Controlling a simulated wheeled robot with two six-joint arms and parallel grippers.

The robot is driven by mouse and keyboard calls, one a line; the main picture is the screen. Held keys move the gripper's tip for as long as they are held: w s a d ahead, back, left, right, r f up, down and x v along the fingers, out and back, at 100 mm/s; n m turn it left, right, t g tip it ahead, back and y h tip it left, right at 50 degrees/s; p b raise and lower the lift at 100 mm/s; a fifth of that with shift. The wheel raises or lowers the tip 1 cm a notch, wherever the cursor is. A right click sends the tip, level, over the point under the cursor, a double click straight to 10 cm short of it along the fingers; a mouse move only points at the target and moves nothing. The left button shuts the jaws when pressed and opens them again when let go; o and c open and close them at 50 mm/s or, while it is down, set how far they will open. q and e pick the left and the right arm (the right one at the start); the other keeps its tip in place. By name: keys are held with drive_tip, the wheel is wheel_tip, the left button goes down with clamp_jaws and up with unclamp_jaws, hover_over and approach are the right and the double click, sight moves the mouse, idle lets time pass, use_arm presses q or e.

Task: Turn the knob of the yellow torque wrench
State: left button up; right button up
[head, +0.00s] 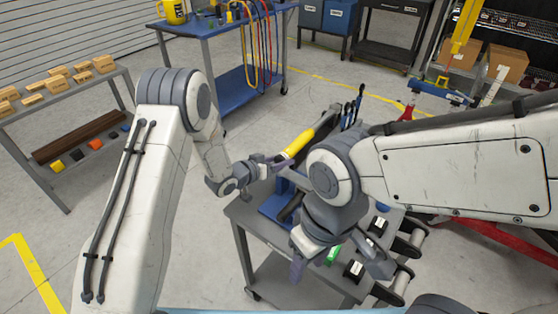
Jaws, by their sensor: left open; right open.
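The yellow torque wrench (299,144) lies at a slant over the grey cart in the head view. Its yellow handle points toward my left gripper, and its dark shaft runs up and right. My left gripper (279,160) is open at the handle's lower left end. Its fingers overlap that end in the picture, so the knob is hidden or too small to make out, and I cannot tell whether they touch it. My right gripper (335,264) is open and points down over the front of the cart, apart from the wrench. My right arm hides part of the cart top.
The grey cart (243,218) carries a blue fixture (274,207), a green item (333,255) and black boxes (378,226). Dark-handled tools (358,100) stand behind the wrench. A shelf (62,97) with small boxes is at left, and a blue table (205,28) is behind. Floor between is clear.

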use_arm(q)
drive_tip(key=shift+w+d, duration=0.1)
clamp_jaws()
